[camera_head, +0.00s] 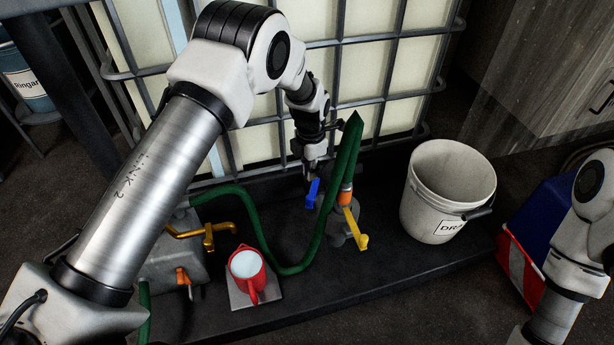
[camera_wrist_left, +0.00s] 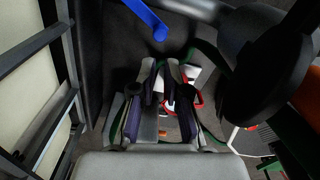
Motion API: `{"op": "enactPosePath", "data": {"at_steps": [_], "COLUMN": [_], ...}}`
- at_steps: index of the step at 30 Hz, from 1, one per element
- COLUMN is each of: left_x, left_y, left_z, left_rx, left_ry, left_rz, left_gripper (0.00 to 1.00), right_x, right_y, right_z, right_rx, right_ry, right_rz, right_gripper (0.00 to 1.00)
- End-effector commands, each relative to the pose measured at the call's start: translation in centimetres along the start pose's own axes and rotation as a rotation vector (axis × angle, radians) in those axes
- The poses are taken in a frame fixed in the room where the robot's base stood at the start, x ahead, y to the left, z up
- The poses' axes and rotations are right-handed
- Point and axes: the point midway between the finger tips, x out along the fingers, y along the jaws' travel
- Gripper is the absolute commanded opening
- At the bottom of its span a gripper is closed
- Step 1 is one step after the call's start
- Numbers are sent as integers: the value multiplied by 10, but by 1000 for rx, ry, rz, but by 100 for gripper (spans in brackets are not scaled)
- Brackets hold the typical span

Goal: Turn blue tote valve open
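The blue valve handle (camera_head: 312,192) hangs low in front of the caged tote (camera_head: 270,135), just below my left gripper (camera_head: 310,170). In the left wrist view the blue handle (camera_wrist_left: 148,18) is at the top, beyond and apart from the fingertips. The fingers of my left gripper (camera_wrist_left: 161,72) point towards the floor tray, with a narrow gap between them and nothing held. The valve body is mostly hidden behind my gripper and the green hose. My right gripper is out of view; only part of my right arm shows at the right edge.
A green hose (camera_head: 345,160) rises close right of my left gripper, above a yellow-handled valve (camera_head: 354,228). A white bucket (camera_head: 440,200) is at right; a yellow tap (camera_head: 205,234) is at left.

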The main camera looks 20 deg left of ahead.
Motion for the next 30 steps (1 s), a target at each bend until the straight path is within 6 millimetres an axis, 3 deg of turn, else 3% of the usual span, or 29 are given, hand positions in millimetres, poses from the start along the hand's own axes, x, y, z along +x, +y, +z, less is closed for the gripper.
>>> {"op": "enactPosePath", "data": {"at_steps": [6,12,15,18,23,30], "left_x": [5,16,19,18,24,70], "left_y": [-6,19,41,54,58,49], "left_z": [-2,-44,-76,-92,-92,-78], "left_rx": [386,705,669,586,572,574], "left_ry": [-36,-204,-314,-358,-368,-366], "left_rz": [-28,-89,-105,-116,-110,-110], "left_gripper": [0,0,0,0,0,0], "right_x": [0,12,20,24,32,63], "right_y": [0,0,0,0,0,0], "right_z": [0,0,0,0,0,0], "right_rx": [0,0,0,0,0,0], "right_ry": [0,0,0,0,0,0], "right_rz": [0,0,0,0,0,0], "right_gripper": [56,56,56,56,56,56]}}
